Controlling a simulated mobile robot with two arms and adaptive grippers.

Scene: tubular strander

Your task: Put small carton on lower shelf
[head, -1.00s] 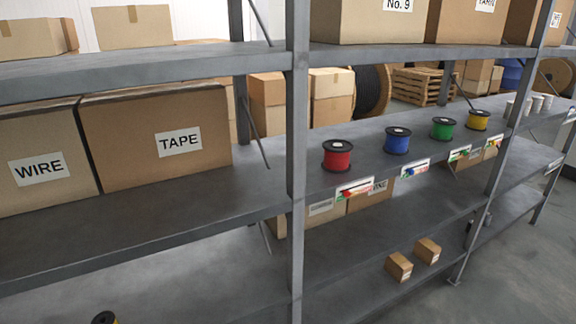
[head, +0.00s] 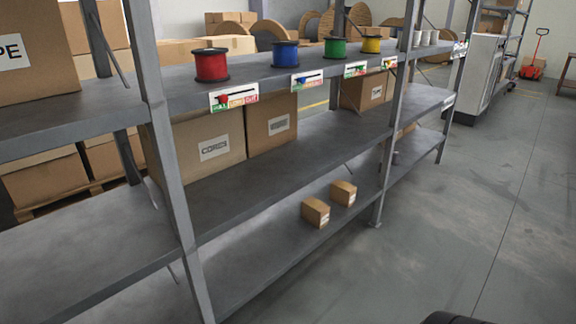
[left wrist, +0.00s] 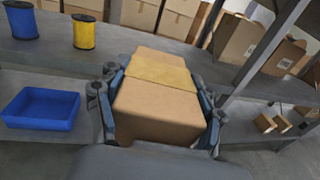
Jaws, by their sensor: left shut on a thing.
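My left gripper (left wrist: 158,112) is shut on a small brown carton (left wrist: 155,122) with a yellowish band across it, in the left wrist view. The fingers press on its two sides. The head view does not show this gripper or the held carton. In the head view the lowest shelf (head: 255,262) carries two small brown cartons (head: 316,213) standing close together near its right part. The left wrist view also shows two small cartons (left wrist: 267,124) at the right. My right gripper is in neither view.
The middle shelf (head: 275,172) holds larger cartons (head: 215,148) at its back. Coloured spools (head: 211,65) stand on the shelf above. Grey uprights (head: 165,150) divide the rack. A blue tray (left wrist: 42,108) shows in the left wrist view.

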